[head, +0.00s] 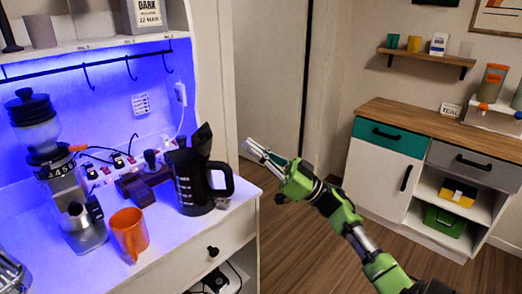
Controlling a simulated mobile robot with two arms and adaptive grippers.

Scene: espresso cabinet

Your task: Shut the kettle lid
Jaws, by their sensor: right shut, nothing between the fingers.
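The black kettle (198,180) stands upright on the white counter of the lit cabinet, with its handle to the right. Its lid (203,139) is open and stands up steeply above the rim. My right gripper (250,147) is to the right of the kettle, at about the height of its upper body in the picture. Its fingers are shut with nothing between them, and they point toward the upper left, apart from the kettle and lid. My left gripper is not in view.
An orange mug (129,232) stands on the counter left of the kettle. A coffee grinder (62,180) stands farther left. A power strip (112,172) with plugs lies behind. The floor (318,262) between the cabinet and the sideboard (385,164) is open.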

